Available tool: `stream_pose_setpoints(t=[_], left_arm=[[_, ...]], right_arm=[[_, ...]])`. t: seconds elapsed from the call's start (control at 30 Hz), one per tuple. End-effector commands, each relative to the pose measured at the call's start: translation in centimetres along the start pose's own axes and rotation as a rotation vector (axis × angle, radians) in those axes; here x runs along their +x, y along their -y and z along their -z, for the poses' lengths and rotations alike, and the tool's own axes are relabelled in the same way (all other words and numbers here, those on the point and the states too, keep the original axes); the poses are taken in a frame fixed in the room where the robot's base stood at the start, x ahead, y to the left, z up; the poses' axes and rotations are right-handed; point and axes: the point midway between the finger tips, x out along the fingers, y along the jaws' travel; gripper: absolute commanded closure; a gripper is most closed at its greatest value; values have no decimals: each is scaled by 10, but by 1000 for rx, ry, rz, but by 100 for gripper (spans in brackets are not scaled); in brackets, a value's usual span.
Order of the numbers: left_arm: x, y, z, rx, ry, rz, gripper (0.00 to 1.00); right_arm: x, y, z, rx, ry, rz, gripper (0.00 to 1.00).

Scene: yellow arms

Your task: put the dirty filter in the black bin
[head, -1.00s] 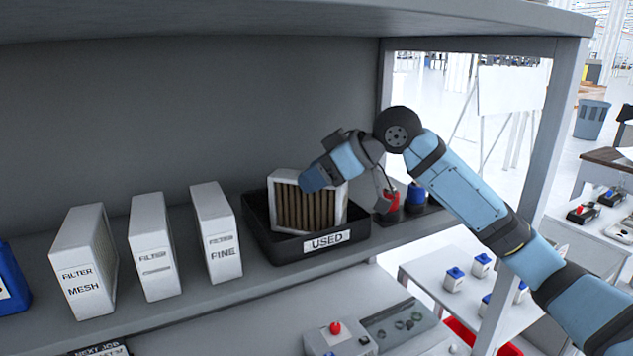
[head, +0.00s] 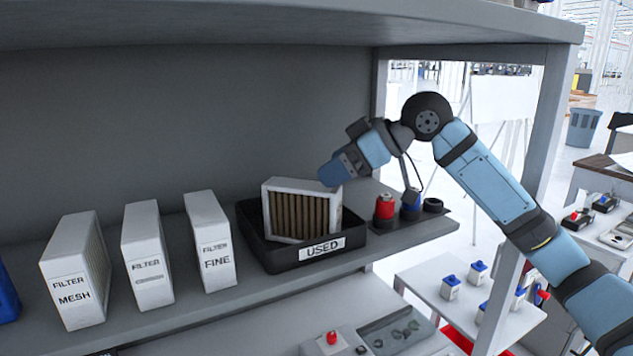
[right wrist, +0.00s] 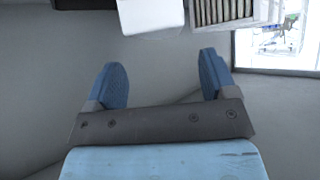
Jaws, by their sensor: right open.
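The dirty filter (head: 301,214), a white frame with brown pleats, stands slightly tilted inside the black bin (head: 291,257) labelled USED on the shelf. My left gripper is not in view.
White filter boxes marked MESH (head: 75,272) and FINE (head: 210,240), and another box (head: 147,258), stand left of the bin. A shelf post (head: 530,200) rises near my right arm.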

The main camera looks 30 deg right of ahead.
Motion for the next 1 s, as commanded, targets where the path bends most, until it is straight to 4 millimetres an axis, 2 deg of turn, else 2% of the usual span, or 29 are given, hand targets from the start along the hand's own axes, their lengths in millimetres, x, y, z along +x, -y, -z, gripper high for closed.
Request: stream_pose_setpoints(t=[0.13,0.33,0.5,1.0], left_arm=[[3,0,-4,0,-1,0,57],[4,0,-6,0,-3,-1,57],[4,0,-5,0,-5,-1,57],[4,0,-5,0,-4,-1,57]], right_arm=[[-30,0,-1,-1,-1,-3,22],[-55,0,0,0,0,-1,22],[-61,0,0,0,-1,1,22],[-60,0,0,0,0,1,22]])
